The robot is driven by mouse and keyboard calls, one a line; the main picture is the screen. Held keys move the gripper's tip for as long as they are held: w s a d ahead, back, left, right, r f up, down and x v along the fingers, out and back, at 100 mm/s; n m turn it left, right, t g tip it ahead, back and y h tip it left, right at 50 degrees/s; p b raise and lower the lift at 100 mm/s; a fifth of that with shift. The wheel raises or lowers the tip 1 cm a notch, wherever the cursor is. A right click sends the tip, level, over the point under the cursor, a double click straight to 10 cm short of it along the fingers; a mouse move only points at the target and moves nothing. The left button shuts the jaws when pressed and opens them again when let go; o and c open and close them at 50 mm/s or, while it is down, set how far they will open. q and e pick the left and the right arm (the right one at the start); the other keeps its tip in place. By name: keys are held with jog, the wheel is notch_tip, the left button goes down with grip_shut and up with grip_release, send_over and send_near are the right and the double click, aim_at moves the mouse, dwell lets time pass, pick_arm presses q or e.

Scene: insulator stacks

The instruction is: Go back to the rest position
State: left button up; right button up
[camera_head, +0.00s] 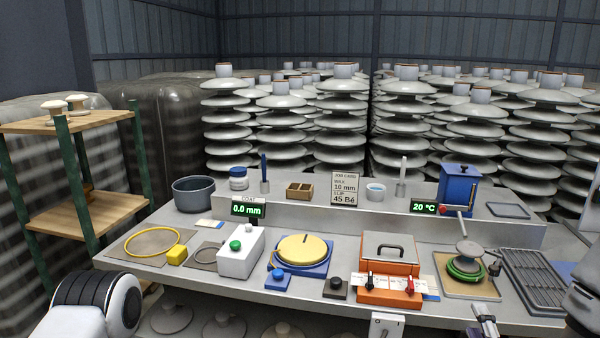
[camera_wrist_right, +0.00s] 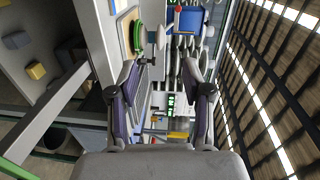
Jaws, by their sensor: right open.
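My right gripper (camera_head: 486,321) shows only in part at the lower right in the head view, by the bench's front edge. In the right wrist view the right gripper (camera_wrist_right: 164,92) is open, with its two fingers well apart and nothing between them. An arm link of mine shows at the lower left in the head view, but the left gripper cannot be seen there. A grey insulator with a green ring (camera_head: 465,262) stands on a board at the bench's right, beyond the right gripper. The green ring (camera_wrist_right: 137,36) also shows in the wrist view.
The bench (camera_head: 190,290) carries a yellow ring (camera_head: 152,242), a white box (camera_head: 240,254), a yellow disc (camera_head: 303,250), an orange device (camera_head: 389,268), a blue device (camera_head: 458,190) and a dark rack (camera_head: 540,277). A wooden shelf (camera_head: 85,212) stands left. Tall insulator stacks (camera_head: 342,120) fill the back.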

jog(key=s+a+f+n+g+y+p, duration=0.2)
jog(key=s+a+f+n+g, duration=0.15)
jog(key=f, duration=0.45)
jog(key=s+a+f+n+g+y+p, duration=0.1)
jog(key=s+a+f+n+g+p, duration=0.15)
jog(key=s+f, duration=0.45)
jog(key=s+a+f+n+g+p, duration=0.1)
jog(key=s+a+f+n+g, duration=0.1)
jog(key=s+f+n+g, duration=0.8)
jog(key=s+f+n, duration=0.1)
jog(key=s+n, duration=0.2)
jog(key=s, duration=0.2)
jog(key=shift+a+f+n+g+y, duration=0.15)
jog(key=shift+a+n+g+y, duration=0.15)
jog(key=shift+a, duration=0.1)
